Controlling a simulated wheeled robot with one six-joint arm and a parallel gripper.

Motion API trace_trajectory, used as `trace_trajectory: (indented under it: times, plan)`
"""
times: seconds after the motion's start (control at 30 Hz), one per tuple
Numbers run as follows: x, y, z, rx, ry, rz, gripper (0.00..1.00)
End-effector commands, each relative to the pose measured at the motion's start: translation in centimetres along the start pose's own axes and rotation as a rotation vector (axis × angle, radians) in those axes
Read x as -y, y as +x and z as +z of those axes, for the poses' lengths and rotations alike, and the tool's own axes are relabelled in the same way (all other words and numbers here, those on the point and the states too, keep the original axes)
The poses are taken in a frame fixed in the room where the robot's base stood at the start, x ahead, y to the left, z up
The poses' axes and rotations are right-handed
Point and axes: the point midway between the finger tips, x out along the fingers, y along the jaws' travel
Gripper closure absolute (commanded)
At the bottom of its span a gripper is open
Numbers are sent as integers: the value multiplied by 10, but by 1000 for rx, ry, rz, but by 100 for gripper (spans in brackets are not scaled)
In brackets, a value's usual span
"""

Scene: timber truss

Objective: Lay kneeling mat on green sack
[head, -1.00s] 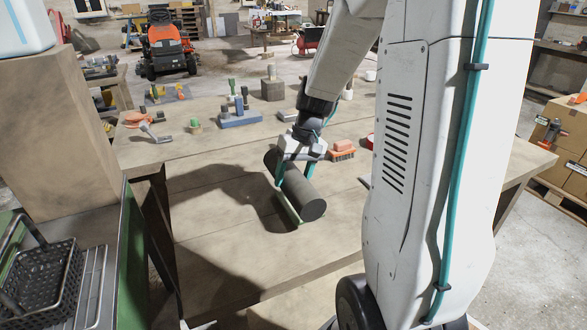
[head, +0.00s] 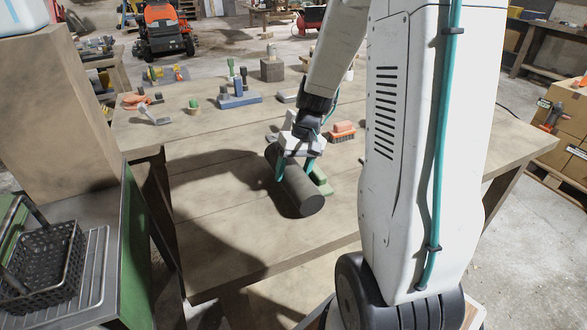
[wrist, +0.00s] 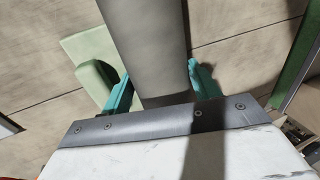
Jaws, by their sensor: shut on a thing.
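A dark grey rolled cylinder, the kneeling mat (head: 303,196), hangs tilted above the bench in the head view, its near end lower in the picture. My gripper (head: 295,172) is shut across the roll, with a teal finger on each side. In the wrist view the mat (wrist: 148,45) runs up the middle between the teal fingers (wrist: 158,95). A pale green flat thing with a raised ridge (wrist: 92,72) lies on the bench beside the mat. It also shows right of the mat in the head view (head: 321,181). I cannot clearly identify a green sack.
The wooden bench (head: 215,235) is clear at the front and left. Behind the mat are an orange-topped brush (head: 343,130), a blue block-like tool (head: 240,100) and an orange-handled tool (head: 150,112).

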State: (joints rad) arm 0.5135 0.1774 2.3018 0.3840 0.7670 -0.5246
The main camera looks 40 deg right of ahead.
Motion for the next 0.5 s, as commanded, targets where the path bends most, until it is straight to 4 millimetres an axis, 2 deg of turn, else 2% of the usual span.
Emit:
trace_trajectory:
  times: [0.03, 0.07, 0.1, 0.13, 0.5]
  plan:
    - [0, -1, 0, -2, 0, 0, 70]
    - [0, -1, -1, -2, 0, 0, 31]
    - [0, -1, -1, -2, 0, 0, 19]
    - [0, -1, -1, -3, -1, 0, 13]
    - [0, -2, -1, -3, -1, 0, 13]
